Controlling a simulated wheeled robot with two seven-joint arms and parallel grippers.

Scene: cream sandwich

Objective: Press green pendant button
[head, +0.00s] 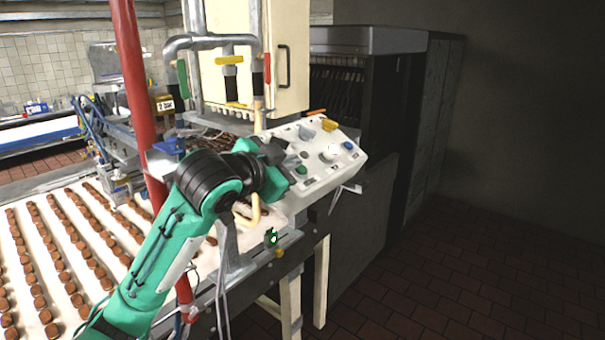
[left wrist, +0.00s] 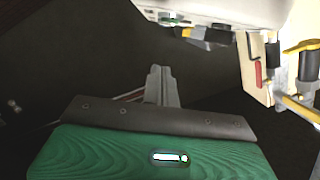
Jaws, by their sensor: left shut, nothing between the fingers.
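A white control box (head: 325,158) with several buttons and knobs stands tilted at the right end of the conveyor. A green button (head: 302,169) shows on its left part. A small green item with a bright mark (head: 271,237) is lower down, by the conveyor's front rail; I cannot tell which of the two is the pendant button. My left gripper (head: 277,158) is shut and empty, at the left edge of the control box in the head view. In the left wrist view its closed fingers (left wrist: 162,85) point at a dark area. I cannot tell whether it touches the box. My right gripper is out of view.
A red post (head: 132,80) rises behind my left arm. The conveyor (head: 52,210) carries rows of brown sandwich pieces. A cream cabinet (head: 288,60) and grey pipes stand behind the box. Dark brick floor (head: 440,290) is clear at the right.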

